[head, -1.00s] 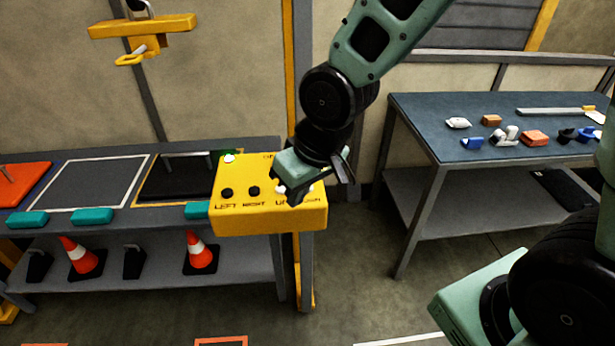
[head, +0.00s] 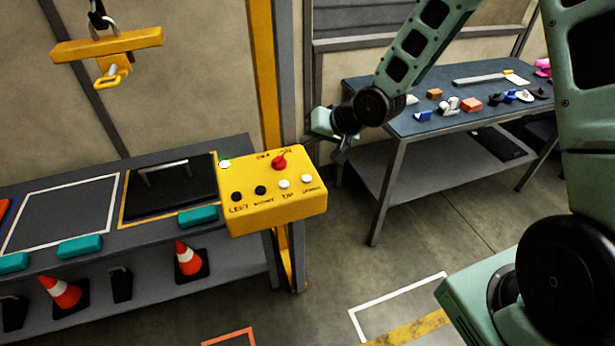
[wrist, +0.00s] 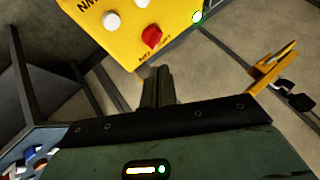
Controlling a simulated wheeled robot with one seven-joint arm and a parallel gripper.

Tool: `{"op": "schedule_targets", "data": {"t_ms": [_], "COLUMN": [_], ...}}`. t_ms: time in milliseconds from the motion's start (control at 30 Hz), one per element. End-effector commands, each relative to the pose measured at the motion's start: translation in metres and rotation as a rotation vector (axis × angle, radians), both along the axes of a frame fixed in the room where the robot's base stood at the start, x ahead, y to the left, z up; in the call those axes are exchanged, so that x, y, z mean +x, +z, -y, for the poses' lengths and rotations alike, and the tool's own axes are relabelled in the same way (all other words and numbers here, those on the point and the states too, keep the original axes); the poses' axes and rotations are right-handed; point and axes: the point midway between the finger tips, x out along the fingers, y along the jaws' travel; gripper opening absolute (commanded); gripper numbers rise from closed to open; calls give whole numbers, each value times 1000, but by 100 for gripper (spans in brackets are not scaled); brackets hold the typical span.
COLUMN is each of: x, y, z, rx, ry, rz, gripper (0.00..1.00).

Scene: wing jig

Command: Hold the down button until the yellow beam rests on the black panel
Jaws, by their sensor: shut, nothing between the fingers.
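The yellow beam (head: 107,43) hangs from a hook at upper left in the head view, well above the black panel (head: 152,204). The panel lies on the bench inside a yellow outline, a handle on top. The yellow control box (head: 255,215) has black LEFT and RIGHT buttons, a white UP button (head: 284,184) and a white down button (head: 307,179), unobstructed. My gripper (head: 341,154) is beyond the box's right side, apart from the buttons. In the wrist view its shut, empty fingers (wrist: 158,85) point towards the box edge near the red knob (wrist: 152,37).
A green light (head: 225,164) glows on the box's left corner. A blue-topped table (head: 400,85) with small parts stands behind my gripper at right. Teal blocks (head: 80,247) line the bench front, with cones (head: 188,260) on its lower shelf. The floor right of the box is open.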

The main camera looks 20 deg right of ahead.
Motion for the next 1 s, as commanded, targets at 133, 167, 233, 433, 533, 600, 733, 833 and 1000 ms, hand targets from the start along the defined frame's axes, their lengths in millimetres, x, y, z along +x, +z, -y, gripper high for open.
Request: {"op": "schedule_targets", "data": {"t_ms": [133,167,233,433,533,600,733,833,1000], "x": [0,0,0,0,0,0,0,0,0], "y": [-4,-5,-10,-32,-46,-57,-74,-83,-89], "z": [0,0,0,-1,-1,0,0,0,0], "rx": [-1,-1,-1,-1,-2,-2,-1,-1,-1], "ry": [1,1,1,2,3,3,1,1,1], "rz": [0,0,0,0,0,0,-2,-1,-1], "gripper": [0,0,0,0,0,0,0,0,0]}}
